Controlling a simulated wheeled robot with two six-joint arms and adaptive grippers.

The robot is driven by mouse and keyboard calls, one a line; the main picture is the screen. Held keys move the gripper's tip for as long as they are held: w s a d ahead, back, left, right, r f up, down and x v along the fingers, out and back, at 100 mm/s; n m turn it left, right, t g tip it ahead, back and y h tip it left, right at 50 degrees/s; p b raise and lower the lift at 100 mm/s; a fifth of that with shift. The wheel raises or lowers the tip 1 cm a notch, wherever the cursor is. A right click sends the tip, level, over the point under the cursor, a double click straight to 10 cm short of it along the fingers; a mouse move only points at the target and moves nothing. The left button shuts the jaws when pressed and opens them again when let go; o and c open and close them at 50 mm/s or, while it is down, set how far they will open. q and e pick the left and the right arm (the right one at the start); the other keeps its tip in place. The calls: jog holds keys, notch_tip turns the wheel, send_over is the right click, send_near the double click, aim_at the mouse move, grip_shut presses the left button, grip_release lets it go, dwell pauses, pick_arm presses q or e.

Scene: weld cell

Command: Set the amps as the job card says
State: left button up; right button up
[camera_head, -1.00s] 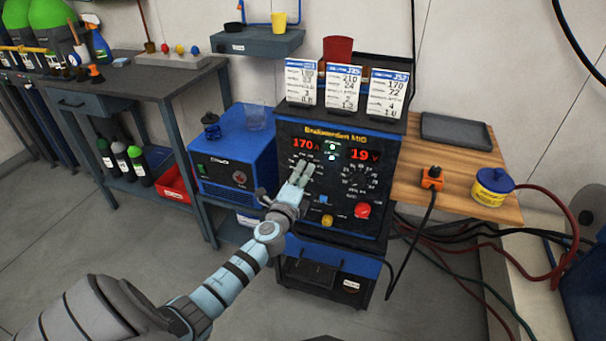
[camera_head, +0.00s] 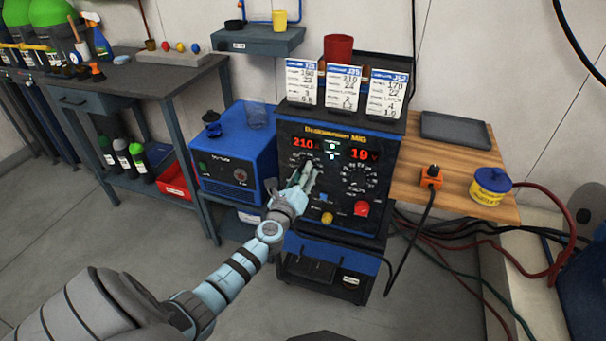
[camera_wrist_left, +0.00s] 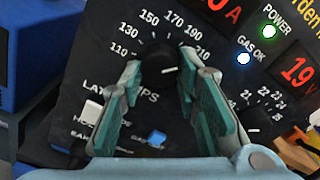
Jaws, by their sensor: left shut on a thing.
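The welder (camera_head: 335,135) has a black front panel with a red amps display (camera_head: 303,143) reading 210 A and a volts display (camera_head: 364,155) reading 19. My left gripper (camera_head: 305,172) is at the amps dial, below the amps display. In the left wrist view its green-padded fingers (camera_wrist_left: 160,88) are on either side of the dark amps knob (camera_wrist_left: 158,60), shut on it. The knob's white mark points right, towards the 210 side. Three job cards (camera_head: 303,82), (camera_head: 343,87), (camera_head: 387,94) stand on top; their small print is hard to read. My right gripper is out of view.
The volts dial (camera_head: 358,177), a red button (camera_head: 362,208) and a yellow button (camera_head: 327,218) are close by on the panel. A blue cooler unit (camera_head: 235,165) stands to the left. A wooden shelf (camera_head: 455,185) with a yellow tin (camera_head: 490,186) is to the right.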

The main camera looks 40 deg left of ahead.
pick_arm(q)
jog(key=shift+m, duration=0.3)
jog(key=shift+f, duration=0.1)
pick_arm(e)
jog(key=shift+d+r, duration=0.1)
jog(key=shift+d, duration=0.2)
pick_arm(q)
jog(key=o, duration=1.1)
jog(key=shift+o, duration=0.2)
jog(key=v, duration=1.2)
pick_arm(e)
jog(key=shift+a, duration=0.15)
